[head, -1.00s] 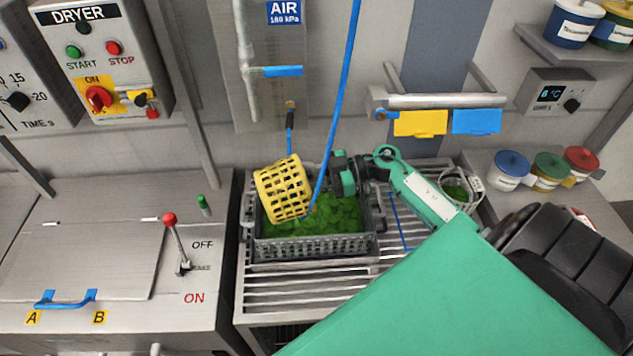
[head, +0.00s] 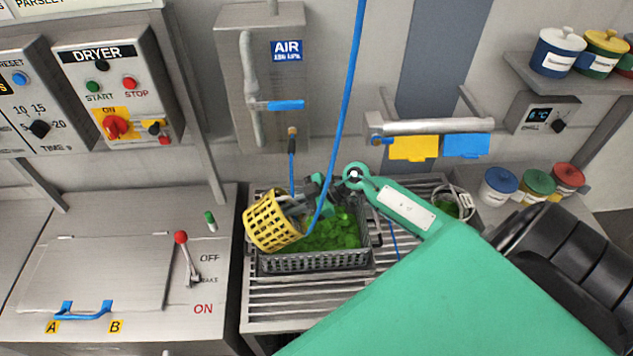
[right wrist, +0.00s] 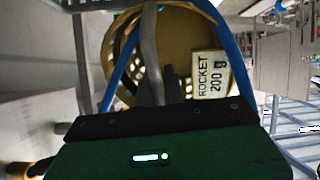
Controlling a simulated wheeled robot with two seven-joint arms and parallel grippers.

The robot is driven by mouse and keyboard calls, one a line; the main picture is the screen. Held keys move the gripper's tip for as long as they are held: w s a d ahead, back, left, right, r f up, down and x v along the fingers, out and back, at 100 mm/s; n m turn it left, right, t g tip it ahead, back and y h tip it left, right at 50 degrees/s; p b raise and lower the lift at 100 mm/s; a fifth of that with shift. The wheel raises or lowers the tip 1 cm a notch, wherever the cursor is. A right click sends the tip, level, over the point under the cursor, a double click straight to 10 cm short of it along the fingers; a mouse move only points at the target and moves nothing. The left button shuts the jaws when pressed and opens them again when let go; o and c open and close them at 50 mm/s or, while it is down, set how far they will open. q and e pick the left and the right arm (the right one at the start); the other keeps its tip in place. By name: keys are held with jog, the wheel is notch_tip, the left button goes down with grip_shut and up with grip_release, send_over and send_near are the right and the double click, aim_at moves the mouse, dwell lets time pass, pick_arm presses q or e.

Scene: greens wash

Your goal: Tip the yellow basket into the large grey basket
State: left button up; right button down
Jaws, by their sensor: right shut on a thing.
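The yellow basket (head: 268,224), a perforated tub, is held tilted over the left part of the large grey basket (head: 318,264). The grey basket stands on the slatted rack, with bright green leaves (head: 335,232) in it. My right gripper (head: 306,196) is shut on the yellow basket at its upper right side; the exact grip is partly hidden. In the right wrist view the yellow basket (right wrist: 122,55) is beyond the gripper, with a label reading ROCKET 200 g (right wrist: 210,74). I cannot tell whether leaves are left inside it. My left gripper is out of view.
A blue hose (head: 345,110) hangs down in front of the grey basket. A small container of greens (head: 446,207) stands at the rack's right. A lever with a red knob (head: 181,238) and a lidded cabinet (head: 95,270) are to the left.

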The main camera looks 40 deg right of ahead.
aim_at(249, 218)
jog(key=shift+a+r+p, duration=0.1)
jog(key=shift+r+p, duration=0.15)
jog(key=shift+p, duration=0.15)
jog(key=shift+a+f+g+h+b, duration=0.2)
jog(key=shift+f+g+h+b, duration=0.1)
jog(key=shift+h, duration=0.1)
jog(key=shift+w+a+h, duration=0.15)
jog(key=shift+h, duration=0.15)
jog(key=a+h, duration=0.1)
jog(key=a+r+h, duration=0.1)
jog(key=w+a+g+h, duration=0.1)
jog(key=shift+r+n+h, duration=0.3)
jog(key=shift+r, duration=0.05)
jog(key=a, duration=0.1)
jog(key=a+h, duration=0.1)
jog(key=w+a+g+h, duration=0.1)
jog(key=shift+a+f, duration=0.15)
jog(key=shift+f, duration=0.2)
jog(key=shift+w+a+r+n+g+h, duration=0.15)
jog(key=shift+w+a+g+h, duration=0.15)
jog(key=shift+a+h, duration=0.7)
jog(key=shift+w+a+f+n+g+h, duration=0.15)
jog(key=shift+a+g+h, duration=0.25)
jog(key=shift+a+h, duration=0.6)
jog(key=shift+d, duration=0.1)
